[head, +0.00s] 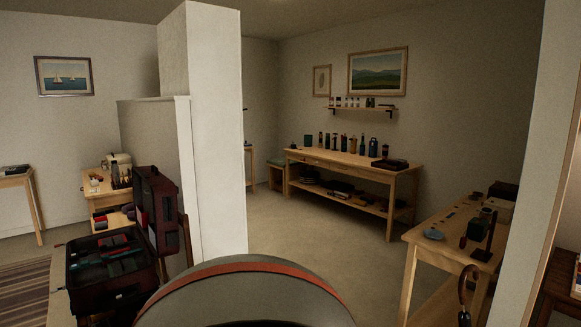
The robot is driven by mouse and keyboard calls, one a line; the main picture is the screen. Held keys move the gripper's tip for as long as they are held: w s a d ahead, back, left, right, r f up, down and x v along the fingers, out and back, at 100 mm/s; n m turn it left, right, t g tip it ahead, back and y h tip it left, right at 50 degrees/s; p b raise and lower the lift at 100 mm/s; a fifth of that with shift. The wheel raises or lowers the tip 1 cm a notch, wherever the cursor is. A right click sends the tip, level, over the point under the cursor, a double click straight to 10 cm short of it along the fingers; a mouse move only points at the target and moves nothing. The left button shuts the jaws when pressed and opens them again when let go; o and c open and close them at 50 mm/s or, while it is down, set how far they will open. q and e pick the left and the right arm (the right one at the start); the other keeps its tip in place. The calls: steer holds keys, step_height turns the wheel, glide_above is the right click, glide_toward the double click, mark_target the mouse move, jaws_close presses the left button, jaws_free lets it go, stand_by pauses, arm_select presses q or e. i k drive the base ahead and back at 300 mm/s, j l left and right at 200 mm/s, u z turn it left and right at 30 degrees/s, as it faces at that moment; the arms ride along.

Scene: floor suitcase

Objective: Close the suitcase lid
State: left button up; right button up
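A dark maroon suitcase (72,283) stands open at the lower left of the head view. Its base holds several dark, red and teal items, some of them clothes-like. Its lid (168,222) stands about upright at the right side of the base, beside the low partition and the white pillar. What the suitcase rests on is mostly hidden by it and by the picture's lower edge. Neither of my grippers is in view, so their state and distance from the lid do not show.
A low partition (150,130) and white pillar (215,130) stand behind the suitcase. A wooden table (100,198) is behind it. A striped rug (22,290) lies left. A long workbench (340,158) and a right-hand table (430,245) bound open floor (320,235).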

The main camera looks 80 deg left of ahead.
mark_target(165, 191)
steer(key=j+u, duration=0.1)
steer(key=u, duration=3.45)
steer(key=i+l+u, duration=0.3)
steer(key=i+l, duration=0.35)
steer(key=i, duration=0.35)
steer(key=i+l+u, duration=0.3)
steer(key=i+l, duration=0.55)
steer(key=i, duration=0.1)
